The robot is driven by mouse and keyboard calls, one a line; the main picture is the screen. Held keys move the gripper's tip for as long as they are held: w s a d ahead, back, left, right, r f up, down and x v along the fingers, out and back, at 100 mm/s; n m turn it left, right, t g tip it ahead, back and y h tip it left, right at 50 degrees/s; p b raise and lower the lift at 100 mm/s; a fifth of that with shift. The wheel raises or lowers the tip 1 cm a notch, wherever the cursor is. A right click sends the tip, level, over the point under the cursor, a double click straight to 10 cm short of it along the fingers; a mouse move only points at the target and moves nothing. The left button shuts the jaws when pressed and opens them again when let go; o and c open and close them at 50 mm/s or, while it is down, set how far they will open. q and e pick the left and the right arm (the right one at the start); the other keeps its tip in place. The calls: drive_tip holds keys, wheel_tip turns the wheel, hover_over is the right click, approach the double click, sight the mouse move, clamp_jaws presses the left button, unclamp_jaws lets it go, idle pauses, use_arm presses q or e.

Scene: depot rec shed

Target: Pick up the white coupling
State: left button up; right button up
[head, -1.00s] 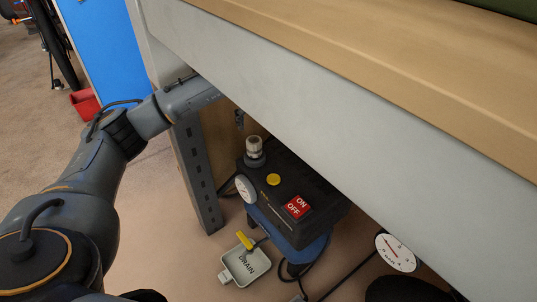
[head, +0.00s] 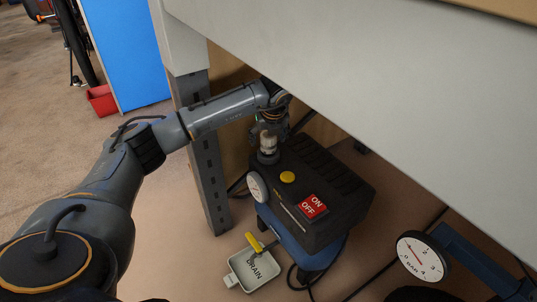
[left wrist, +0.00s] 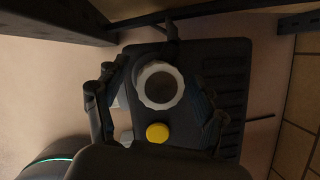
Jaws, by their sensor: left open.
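The white coupling (head: 267,142) stands upright on the rear left of a black-topped compressor (head: 328,180) under a bench. In the left wrist view it is a pale ribbed ring (left wrist: 138,86) with a dark centre. My left gripper (head: 268,127) is over the coupling, coming from above. In the left wrist view my left gripper (left wrist: 158,84) is open, one finger on each side of the coupling, with gaps between. The head view partly hides the coupling's top behind the gripper. My right gripper is not in view.
A yellow knob (head: 287,177), a red on/off switch (head: 312,206) and a gauge (head: 256,187) are close by. A drain tray (head: 240,265) lies in front. The bench edge (head: 350,80) overhangs; its slotted leg (head: 207,165) is left. Another gauge (head: 421,259) stands right.

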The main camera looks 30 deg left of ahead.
use_arm(q)
drive_tip(key=shift+c, duration=0.4)
drive_tip(key=c, duration=1.1)
drive_tip(key=shift+c, duration=0.2)
